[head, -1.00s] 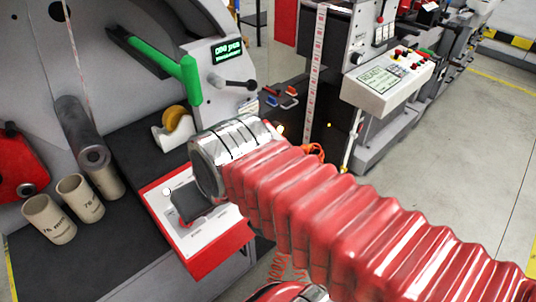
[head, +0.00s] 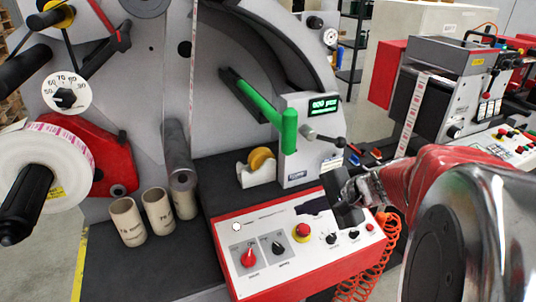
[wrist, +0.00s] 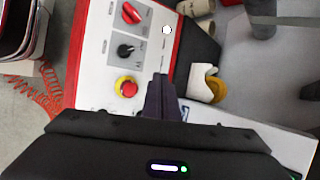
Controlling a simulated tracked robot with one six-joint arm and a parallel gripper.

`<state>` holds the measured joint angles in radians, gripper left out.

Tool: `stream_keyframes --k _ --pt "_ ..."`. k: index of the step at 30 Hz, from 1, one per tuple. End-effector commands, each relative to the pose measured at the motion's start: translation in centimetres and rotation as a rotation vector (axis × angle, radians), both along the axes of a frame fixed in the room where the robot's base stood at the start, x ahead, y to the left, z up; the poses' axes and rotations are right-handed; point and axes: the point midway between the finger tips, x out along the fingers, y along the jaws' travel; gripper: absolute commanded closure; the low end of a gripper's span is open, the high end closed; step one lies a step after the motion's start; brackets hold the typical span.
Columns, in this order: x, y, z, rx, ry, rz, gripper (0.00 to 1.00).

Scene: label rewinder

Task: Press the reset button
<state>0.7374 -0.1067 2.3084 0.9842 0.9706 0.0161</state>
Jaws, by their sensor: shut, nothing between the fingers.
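The control panel (head: 290,270) is a red box with a white sloped top. A small white button (head: 236,227) sits at its upper left; it also shows in the wrist view (wrist: 166,30). I cannot read which control is labelled reset. A red emergency button on a yellow ring (head: 302,231) and a small red button (head: 369,227) are further right. My gripper (head: 338,196) is over the panel's right back part, away from the white button. In the wrist view its dark fingers (wrist: 160,92) are together and empty, pointing towards the panel top beyond the emergency button.
A red knob (head: 248,256) and a black knob (head: 278,247) stand on the panel. A yellow tape dispenser (head: 260,164), a green lever (head: 288,130) and several cardboard cores (head: 158,210) are behind and left. An orange coiled cable (head: 372,262) hangs at right.

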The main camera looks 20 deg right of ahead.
Motion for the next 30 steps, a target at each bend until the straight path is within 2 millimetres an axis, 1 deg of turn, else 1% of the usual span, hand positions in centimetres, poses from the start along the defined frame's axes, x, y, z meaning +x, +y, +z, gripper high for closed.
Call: stream_keyframes --k 1,5,6,9,12,13,15,18,30 --pt "0.4 -2.1 -0.4 0.049 -0.006 -0.072 1.00" --pt "1.2 -7.2 -1.1 0.175 -0.043 -0.251 1.00" --pt "1.3 -8.9 -1.3 0.210 -0.056 -0.307 1.00" --pt "1.3 -12.9 -1.9 0.290 -0.089 -0.434 1.00" --pt "1.0 -16.0 -2.3 0.345 -0.120 -0.528 1.00" --pt "0.9 -16.7 -2.4 0.357 -0.127 -0.548 1.00" --pt "0.8 -17.7 -2.5 0.376 -0.138 -0.580 1.00" --pt "0.6 -18.3 -2.6 0.386 -0.145 -0.598 1.00" --pt "0.8 -18.2 -2.8 0.386 -0.144 -0.596 1.00"
